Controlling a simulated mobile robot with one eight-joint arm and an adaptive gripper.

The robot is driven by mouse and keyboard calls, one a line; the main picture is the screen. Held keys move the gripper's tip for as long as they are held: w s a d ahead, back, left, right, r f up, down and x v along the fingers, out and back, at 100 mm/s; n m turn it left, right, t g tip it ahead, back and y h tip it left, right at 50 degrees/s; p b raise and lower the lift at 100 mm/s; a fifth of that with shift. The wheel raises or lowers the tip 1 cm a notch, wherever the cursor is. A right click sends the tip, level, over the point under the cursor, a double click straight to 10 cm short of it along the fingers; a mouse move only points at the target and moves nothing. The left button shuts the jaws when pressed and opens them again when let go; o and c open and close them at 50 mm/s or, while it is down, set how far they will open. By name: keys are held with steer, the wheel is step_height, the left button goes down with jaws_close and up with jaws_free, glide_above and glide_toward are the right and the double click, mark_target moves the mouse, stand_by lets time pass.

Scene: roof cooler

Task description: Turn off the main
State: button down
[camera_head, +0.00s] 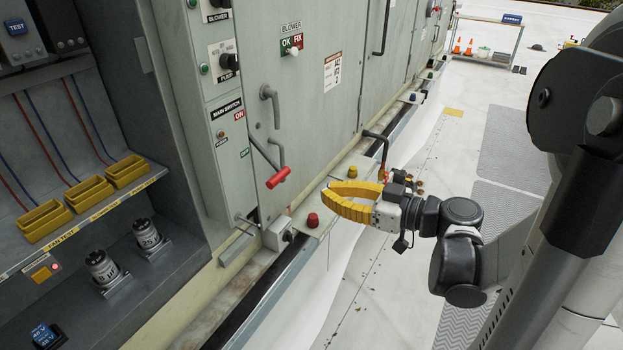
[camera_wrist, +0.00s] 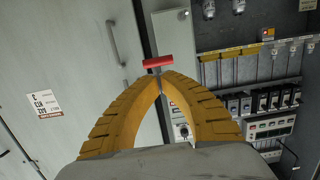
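The main switch panel (camera_head: 229,114) is on the grey cabinet, with a "MAIN SWITCH" label, an ON mark above and an OFF mark lower down. A grey lever with a red grip (camera_head: 278,177) sticks out near it, angled downward; I cannot tell its set position. The red grip also shows in the wrist view (camera_wrist: 158,62), just beyond my fingertips. My gripper (camera_head: 325,191) has two yellow curved fingers, right of the red grip and apart from it. In the wrist view its fingertips (camera_wrist: 160,82) meet with nothing between them.
An open bay on the left holds yellow trays (camera_head: 88,193). A red knob (camera_head: 313,220) stands on the ledge below the lever. A bent dark handle (camera_head: 378,140) sticks out near my gripper. The white floor to the right is mostly free; a cart (camera_head: 487,40) stands far back.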

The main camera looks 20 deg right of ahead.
steer(key=shift+s+d+f, duration=0.2)
steer(key=shift+s+d, duration=0.4)
steer(key=shift+s, duration=0.2)
